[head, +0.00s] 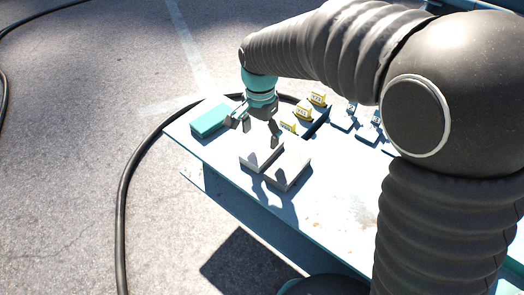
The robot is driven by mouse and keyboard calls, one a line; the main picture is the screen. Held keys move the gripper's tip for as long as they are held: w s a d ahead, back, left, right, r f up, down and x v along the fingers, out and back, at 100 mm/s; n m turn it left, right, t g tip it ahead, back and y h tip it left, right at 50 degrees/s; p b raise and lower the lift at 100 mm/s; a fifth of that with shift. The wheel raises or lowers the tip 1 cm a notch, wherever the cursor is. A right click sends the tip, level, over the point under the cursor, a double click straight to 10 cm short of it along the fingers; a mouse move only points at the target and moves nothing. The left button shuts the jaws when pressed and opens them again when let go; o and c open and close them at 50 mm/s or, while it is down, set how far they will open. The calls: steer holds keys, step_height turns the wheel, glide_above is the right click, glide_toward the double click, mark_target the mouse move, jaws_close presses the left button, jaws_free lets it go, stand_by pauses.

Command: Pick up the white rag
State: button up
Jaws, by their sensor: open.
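Two pale, flat, block-like pieces lie side by side on the light tabletop in the head view, a left one (261,156) and a right one (288,171). Either looks like it could be the white rag, folded; I cannot tell which from this view. My gripper (256,132) is open and empty, pointing down above and slightly behind the left pale piece. Its fingers look apart from both pieces, and their shadows fall across them.
A teal flat block (210,120) lies at the table's left corner. Several yellow-and-dark small items (304,111) stand behind the gripper, with blue clips (371,131) farther right. The tabletop's front (330,215) is clear. A black cable (124,200) runs along the ground.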

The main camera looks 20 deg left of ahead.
mark_target(262, 148)
steer(key=shift+w+d+f+b, duration=0.1)
steer(key=shift+f+b, duration=0.05)
steer(key=shift+f, duration=1.25)
steer(key=shift+w+d+f+b, duration=0.1)
steer(key=shift+f+b, duration=0.05)
steer(key=shift+f, duration=1.25)
steer(key=shift+c, duration=0.5)
steer(key=c, duration=0.7)
